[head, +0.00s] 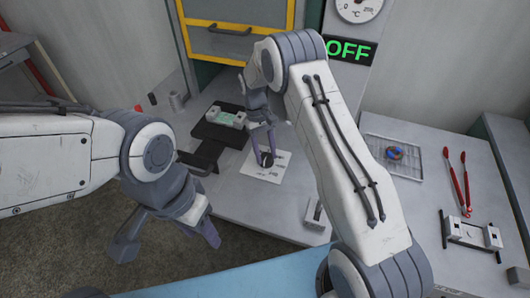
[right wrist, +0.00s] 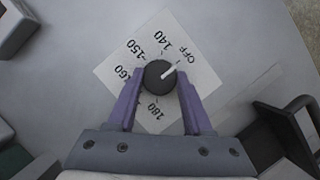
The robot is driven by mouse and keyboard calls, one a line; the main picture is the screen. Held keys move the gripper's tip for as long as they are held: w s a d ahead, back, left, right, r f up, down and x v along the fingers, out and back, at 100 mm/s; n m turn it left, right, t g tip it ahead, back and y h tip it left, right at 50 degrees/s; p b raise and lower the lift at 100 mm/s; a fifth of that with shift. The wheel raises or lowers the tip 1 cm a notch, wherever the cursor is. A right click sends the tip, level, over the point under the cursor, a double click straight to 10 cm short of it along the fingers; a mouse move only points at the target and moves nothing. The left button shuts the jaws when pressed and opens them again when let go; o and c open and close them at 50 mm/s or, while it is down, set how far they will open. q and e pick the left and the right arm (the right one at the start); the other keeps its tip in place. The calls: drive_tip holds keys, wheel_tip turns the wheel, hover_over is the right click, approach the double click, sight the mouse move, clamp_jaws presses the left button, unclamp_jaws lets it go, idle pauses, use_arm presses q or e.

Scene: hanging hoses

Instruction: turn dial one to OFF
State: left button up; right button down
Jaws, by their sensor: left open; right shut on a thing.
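Dial one, a black knob (right wrist: 160,75) with a white pointer line, sits on a white card (right wrist: 124,66) marked OFF, 140, 150, 160 and 180. The pointer is directed toward the OFF label. My right gripper (right wrist: 160,98) is shut on the knob, one purple finger on either side. In the head view the right gripper (head: 264,150) reaches down onto the card (head: 279,166) on the grey worktop. My left gripper (head: 167,238) is open and empty, over the floor left of the worktop.
A sign reading OFF in green (head: 347,49) is below a °C gauge (head: 358,8) on the wall. A black stand (head: 219,128) is left of the dial. A wire rack (head: 393,156), red tongs (head: 457,182) and a white-ended fixture (head: 472,232) lie at the right.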

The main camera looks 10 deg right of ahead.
drive_tip(key=shift+w+r, duration=0.1)
drive_tip(key=shift+w, duration=0.15)
drive_tip(key=shift+c, duration=1.5)
unclamp_jaws()
drive_tip(key=shift+s, duration=0.1)
drive_tip(key=d+b+v, duration=0.1)
drive_tip(key=v, duration=0.9)
drive_tip(key=shift+a+r+b, duration=0.2)
drive_tip(key=shift+a+b, duration=0.2)
